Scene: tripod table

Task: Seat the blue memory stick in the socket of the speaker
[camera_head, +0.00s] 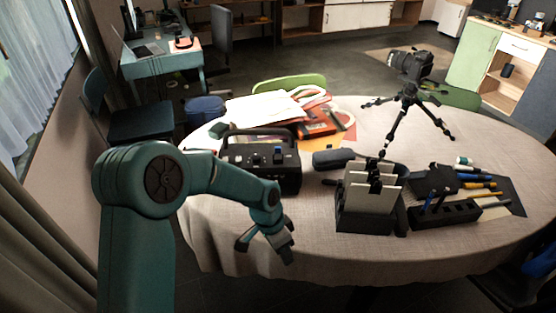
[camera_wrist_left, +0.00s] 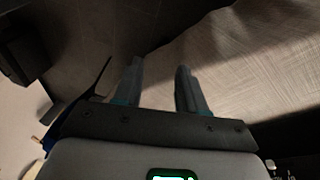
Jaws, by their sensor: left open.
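The speaker (camera_head: 262,178) is a black box with a carry handle, standing at the left part of the table. A small blue piece (camera_head: 278,152) stands on its top near the right end; it looks like the blue memory stick, but whether it is fully in the socket is too small to tell. My left gripper (camera_head: 265,249) is open and empty, in front of the speaker near the table's front edge, pointing down. In the left wrist view its two fingers (camera_wrist_left: 160,82) are apart with nothing between them. My right gripper is not in view.
A black holder with pale cards (camera_head: 369,198) stands right of the gripper. A slotted black block (camera_head: 458,217) with blue upright pieces lies farther right. A camera tripod (camera_head: 407,105) stands behind. Papers and an orange box (camera_head: 318,124) lie behind the speaker. The front left cloth is clear.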

